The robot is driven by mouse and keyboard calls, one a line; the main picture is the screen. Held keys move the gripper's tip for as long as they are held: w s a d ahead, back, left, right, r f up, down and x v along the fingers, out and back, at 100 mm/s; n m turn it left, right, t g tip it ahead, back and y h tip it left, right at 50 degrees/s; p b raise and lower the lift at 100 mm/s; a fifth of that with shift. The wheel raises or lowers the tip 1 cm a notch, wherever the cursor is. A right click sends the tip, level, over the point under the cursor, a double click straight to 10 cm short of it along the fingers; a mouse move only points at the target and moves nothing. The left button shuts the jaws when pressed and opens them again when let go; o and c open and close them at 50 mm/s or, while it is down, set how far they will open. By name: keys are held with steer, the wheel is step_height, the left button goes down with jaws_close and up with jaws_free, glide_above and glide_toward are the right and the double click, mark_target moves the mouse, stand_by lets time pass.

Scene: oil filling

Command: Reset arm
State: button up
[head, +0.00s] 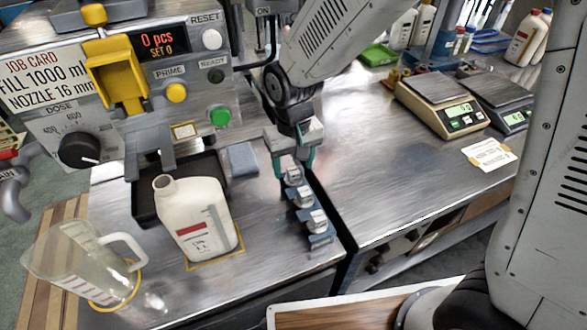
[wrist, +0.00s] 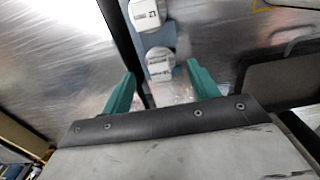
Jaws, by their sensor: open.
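My gripper (head: 294,160) hangs over the far end of a blue rack (head: 321,238) that holds a row of grey-white blocks. In the wrist view the two teal fingers of my gripper (wrist: 162,84) are apart, and nothing is clamped between them. The nearest block (wrist: 160,64) shows just beyond the fingertips, and another block (wrist: 137,40) lies farther along the rack. In the head view the far block (head: 292,175) is just below the fingers; I cannot tell whether they touch it.
The filling machine (head: 180,70) stands at the left with a white oil bottle (head: 195,225) before it. A clear jug (head: 80,262) stands at the front left. Scales (head: 440,105) stand at the back right. The right-hand bench is clear in its middle.

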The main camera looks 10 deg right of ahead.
mark_target(295, 174)
steer(key=r, duration=0.5)
steer(key=shift+s, duration=0.25)
steer(key=shift+s+d, duration=0.1)
steer(key=shift+s, duration=0.2)
steer(key=s+d+r+m, duration=0.1)
steer(key=s+d+r, duration=0.6)
steer(key=s+d, duration=0.2)
steer(key=s+d+r+m+t, duration=0.1)
steer(key=s+d+r+m, duration=0.1)
steer(key=s+d+r, duration=0.4)
steer(key=s+d, duration=0.3)
steer(key=d, duration=0.2)
steer(key=shift+d+r, duration=0.35)
steer(key=shift+r, duration=0.05)
steer(key=shift+s, duration=0.1)
